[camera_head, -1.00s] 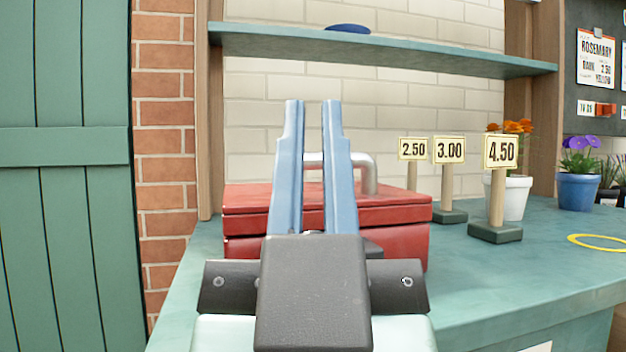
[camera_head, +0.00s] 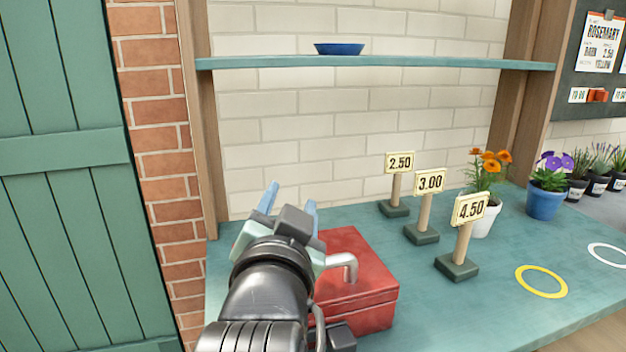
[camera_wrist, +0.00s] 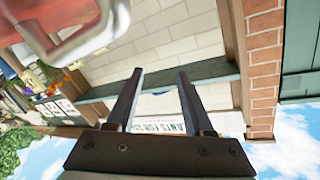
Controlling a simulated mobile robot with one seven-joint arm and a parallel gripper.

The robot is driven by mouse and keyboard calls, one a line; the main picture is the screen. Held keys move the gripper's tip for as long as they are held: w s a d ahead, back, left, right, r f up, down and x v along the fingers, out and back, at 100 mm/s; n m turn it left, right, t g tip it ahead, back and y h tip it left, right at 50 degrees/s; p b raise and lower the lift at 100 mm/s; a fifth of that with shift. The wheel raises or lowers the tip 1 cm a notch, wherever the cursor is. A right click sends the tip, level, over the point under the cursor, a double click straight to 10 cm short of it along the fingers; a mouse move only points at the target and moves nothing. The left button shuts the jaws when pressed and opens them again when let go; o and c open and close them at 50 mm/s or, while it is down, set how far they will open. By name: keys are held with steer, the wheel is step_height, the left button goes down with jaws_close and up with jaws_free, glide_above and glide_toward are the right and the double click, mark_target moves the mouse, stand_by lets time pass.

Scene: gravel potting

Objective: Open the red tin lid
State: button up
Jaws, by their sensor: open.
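The red tin (camera_head: 370,312) stands on the teal counter, partly hidden behind my arm. Its lid (camera_head: 350,245) lies flat on top and looks shut. The silver lid handle (camera_head: 346,262) stands up from the lid, just right of my wrist. My gripper (camera_head: 290,199) is open and empty, its blue fingers above the tin's far left part and pointing away toward the wall. In the wrist view the handle (camera_wrist: 88,42) is at the upper left, outside the open fingers of my gripper (camera_wrist: 160,74).
Three price signs on dark bases, the nearest reading 4.50 (camera_head: 470,210), stand right of the tin. Behind them is a white pot (camera_head: 485,220) of orange flowers. A yellow ring (camera_head: 541,268) lies on the counter (camera_head: 430,310). A shelf (camera_head: 400,63) with a blue dish (camera_head: 338,49) runs above.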

steer(key=s+a+r+m+g+h+p, duration=0.2)
steer(key=s+r+m+g+p, duration=0.9)
steer(key=p, duration=2.7)
steer(key=w+d+f+g, duration=0.1)
steer(key=w+f, duration=0.1)
steer(key=f, duration=0.3)
steer(key=w+d+f+n+g+p, duration=0.1)
steer(key=w+d+f, duration=0.1)
steer(key=f, duration=0.3)
steer(key=w+d+f+g, duration=0.1)
steer(key=w+f, duration=0.2)
steer(key=f, duration=0.2)
steer(key=shift+w+d+f+n+h+p, duration=0.15)
steer(key=shift+d+f+n+h+p, duration=0.15)
steer(key=shift+d+n+h, duration=0.1)
jaws_close()
